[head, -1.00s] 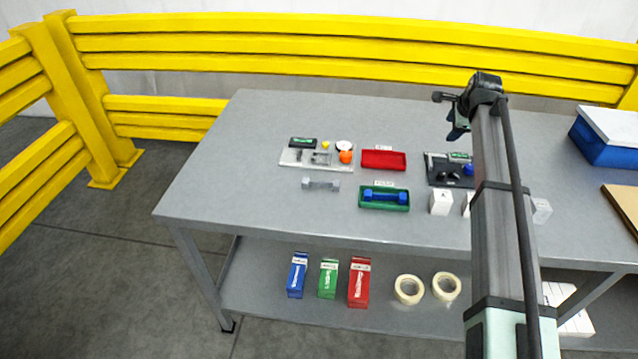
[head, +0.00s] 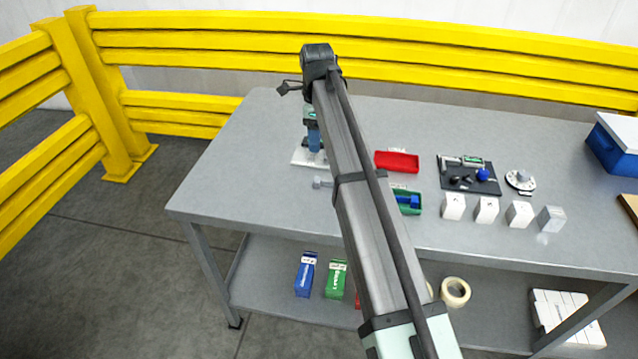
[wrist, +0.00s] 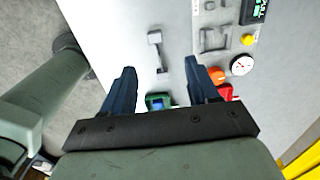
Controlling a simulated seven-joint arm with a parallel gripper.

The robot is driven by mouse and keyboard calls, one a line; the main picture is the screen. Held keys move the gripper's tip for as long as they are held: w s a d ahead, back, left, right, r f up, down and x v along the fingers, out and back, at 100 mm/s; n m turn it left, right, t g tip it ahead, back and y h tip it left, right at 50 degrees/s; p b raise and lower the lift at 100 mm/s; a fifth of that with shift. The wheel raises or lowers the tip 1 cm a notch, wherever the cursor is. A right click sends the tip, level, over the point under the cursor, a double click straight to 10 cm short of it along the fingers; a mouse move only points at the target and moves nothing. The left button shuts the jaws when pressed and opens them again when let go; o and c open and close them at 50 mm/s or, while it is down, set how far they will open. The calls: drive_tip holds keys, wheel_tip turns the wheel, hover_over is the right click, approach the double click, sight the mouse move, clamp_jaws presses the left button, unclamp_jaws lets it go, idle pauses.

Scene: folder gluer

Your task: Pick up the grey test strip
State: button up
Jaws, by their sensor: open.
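The grey test strip (wrist: 157,52), a small dumbbell shape with wide ends, lies on the grey table, ahead of and between my finger tips in the wrist view. In the head view only its left end (head: 318,183) shows clearly, as my arm covers the rest. My gripper (wrist: 160,66) is open and empty, with its two dark blue fingers apart. In the head view my gripper (head: 314,138) is above the table's left part, near the pale fixture plate (head: 300,158). I cannot tell its exact height above the strip.
A green tray (head: 415,210) with a blue strip is partly behind my arm. A red tray (head: 397,161), a dark fixture plate (head: 492,185) and several white blocks stand to the right. In the wrist view, an orange knob (wrist: 217,75) and a round dial (wrist: 242,65) are near my right finger.

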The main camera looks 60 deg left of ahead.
approach(324, 184)
drive_tip(key=shift+s+a+f, duration=0.35)
drive_tip(key=shift+a+f, duration=0.3)
drive_tip(key=shift+s+a+f, duration=0.3)
drive_tip(key=shift+a+f, duration=0.3)
drive_tip(key=shift+s+d+f, duration=0.1)
drive_tip(key=shift+s+f, duration=0.05)
drive_tip(key=shift+f, duration=1.2)
drive_tip(key=shift+s+d+f, duration=0.1)
drive_tip(key=shift+f, duration=1.25)
clamp_jaws()
drive_tip(key=shift+r, duration=0.1)
